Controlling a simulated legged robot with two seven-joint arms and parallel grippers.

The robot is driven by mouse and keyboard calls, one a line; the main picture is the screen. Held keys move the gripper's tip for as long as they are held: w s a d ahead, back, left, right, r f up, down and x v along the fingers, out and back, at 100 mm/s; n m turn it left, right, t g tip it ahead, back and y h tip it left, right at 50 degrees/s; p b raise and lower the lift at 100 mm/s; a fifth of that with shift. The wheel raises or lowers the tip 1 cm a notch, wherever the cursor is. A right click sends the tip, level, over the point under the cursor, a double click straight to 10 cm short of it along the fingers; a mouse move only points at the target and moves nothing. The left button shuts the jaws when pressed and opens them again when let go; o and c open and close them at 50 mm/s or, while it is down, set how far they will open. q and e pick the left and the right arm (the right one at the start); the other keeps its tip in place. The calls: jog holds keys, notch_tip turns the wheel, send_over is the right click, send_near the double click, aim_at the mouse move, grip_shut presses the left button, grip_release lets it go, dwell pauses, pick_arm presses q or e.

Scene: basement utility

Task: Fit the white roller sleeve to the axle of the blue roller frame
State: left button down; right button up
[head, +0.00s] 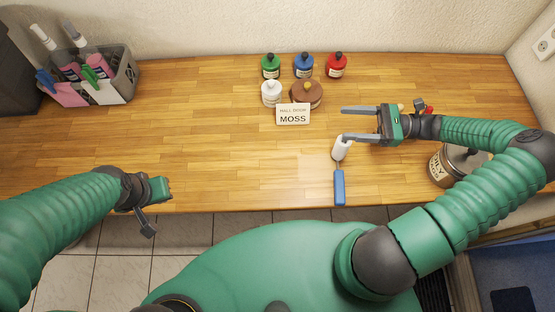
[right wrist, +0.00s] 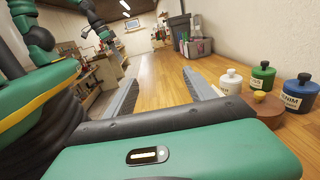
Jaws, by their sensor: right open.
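The blue roller frame (head: 339,188) lies near the front edge of the wooden counter, its handle pointing at me. The white roller sleeve (head: 341,149) is at the frame's far end, in line with it. It looks to be around the axle, but I cannot tell how far on it sits. My right gripper (head: 345,124) is open and empty, pointing left; its nearer finger crosses just over the sleeve's far end. Its two fingers also show apart in the right wrist view (right wrist: 158,92). My left gripper (head: 152,208) hangs at the counter's front edge on the left, away from both parts.
A MOSS sign (head: 293,115) stands before a white bottle (head: 271,94) and a brown round pot (head: 306,94). Green, blue and red bottles stand behind. A grey caddy (head: 122,76) is back left, a tin (head: 437,166) by my right forearm. The counter's left middle is clear.

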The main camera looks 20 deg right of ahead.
jog(key=s+a+f+b, duration=1)
jog(key=s+a+b, duration=0.1)
jog(key=s+a, duration=0.25)
pick_arm(q)
jog(key=s+p+x, duration=0.1)
jog(key=p+x, duration=0.2)
jog(key=x, duration=0.4)
jog(key=shift+s, duration=0.3)
pick_arm(e)
jog(key=w+a, duration=0.8)
jog(key=w, duration=0.5)
jog(key=shift+f, duration=0.15)
pick_arm(q)
jog(key=shift+f, duration=0.15)
pick_arm(e)
jog(key=shift+s, duration=0.1)
